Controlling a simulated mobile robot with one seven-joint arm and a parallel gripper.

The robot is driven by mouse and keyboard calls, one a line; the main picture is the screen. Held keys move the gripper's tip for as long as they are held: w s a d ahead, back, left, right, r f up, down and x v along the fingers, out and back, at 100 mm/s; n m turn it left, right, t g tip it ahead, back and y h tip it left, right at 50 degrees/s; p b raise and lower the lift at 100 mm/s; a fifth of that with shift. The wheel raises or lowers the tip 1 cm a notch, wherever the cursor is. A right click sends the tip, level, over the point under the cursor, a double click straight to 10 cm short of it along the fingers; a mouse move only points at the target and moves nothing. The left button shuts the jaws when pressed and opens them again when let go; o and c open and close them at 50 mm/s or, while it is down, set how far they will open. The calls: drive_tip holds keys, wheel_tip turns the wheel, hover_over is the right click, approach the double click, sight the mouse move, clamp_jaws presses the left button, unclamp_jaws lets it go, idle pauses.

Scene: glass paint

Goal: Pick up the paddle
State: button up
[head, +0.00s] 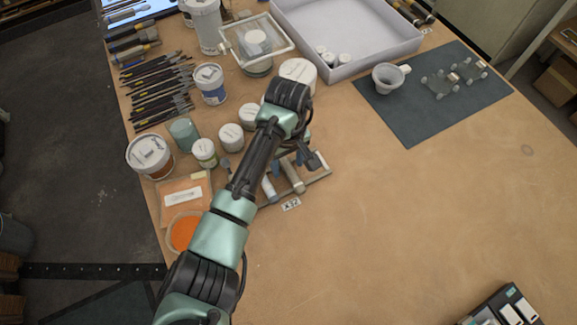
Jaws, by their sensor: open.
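I cannot tell for sure which object is the paddle. A small grey flat-ended piece (226,164) shows beside my forearm, partly hidden by it. A low rack (319,179) with a label at its front holds several light rod-like handles (293,176), partly covered by my arm. My gripper (313,161) hangs down over the back right of this rack, open. No object is seen held in it. Its fingertips are small and dark, and whether they touch anything below cannot be told.
White jars (230,138) and paint pots (149,156) crowd the left, with rows of brushes (160,92) behind. A white tray (395,50) stands at the back. A dark mat (420,120) bears a mortar (387,79) and small glass pieces. The table's right and front are mostly clear.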

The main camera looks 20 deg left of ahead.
sight(288, 167)
clamp_jaws()
idle(0.3)
wheel_tip(288, 167, up, 10)
drive_tip(key=shift+b, duration=0.4)
